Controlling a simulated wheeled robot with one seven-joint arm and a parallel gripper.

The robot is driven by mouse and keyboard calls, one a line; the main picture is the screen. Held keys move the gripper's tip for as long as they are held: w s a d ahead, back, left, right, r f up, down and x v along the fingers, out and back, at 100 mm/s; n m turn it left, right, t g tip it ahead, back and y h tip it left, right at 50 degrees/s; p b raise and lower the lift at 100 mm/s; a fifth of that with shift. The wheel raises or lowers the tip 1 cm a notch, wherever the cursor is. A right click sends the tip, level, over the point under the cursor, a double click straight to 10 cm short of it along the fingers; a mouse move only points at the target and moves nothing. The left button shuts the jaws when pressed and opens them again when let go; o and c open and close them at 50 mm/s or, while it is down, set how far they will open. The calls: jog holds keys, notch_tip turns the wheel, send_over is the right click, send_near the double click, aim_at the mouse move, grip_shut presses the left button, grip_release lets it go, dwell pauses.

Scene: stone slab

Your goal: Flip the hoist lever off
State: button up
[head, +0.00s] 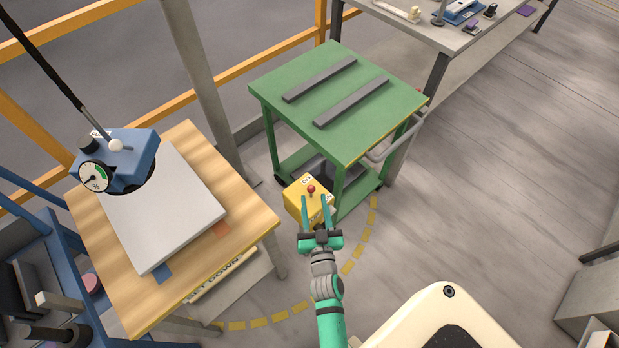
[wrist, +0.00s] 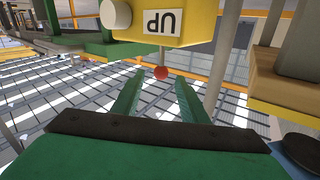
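A yellow control box (head: 296,203) stands out beside the green cart, with a lever ending in a red ball (head: 311,188) and small white labels. In the wrist view the yellow box (wrist: 205,22) bears an upside-down "UP" label, and the red ball (wrist: 161,73) hangs on a thin stem below it. My gripper (head: 317,198) is open and empty at the box. In the wrist view the red ball appears between the fingertips; contact cannot be told.
The slab lies on a wooden-topped table (head: 253,222) at left. A green cart (head: 335,95) with two grey bars stands behind the box. A workbench (head: 455,38) is at the back right. The floor (head: 500,170) at right is clear.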

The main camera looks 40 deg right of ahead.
jog(key=x, duration=0.9)
jog(key=shift+w, duration=0.3)
grip_shut()
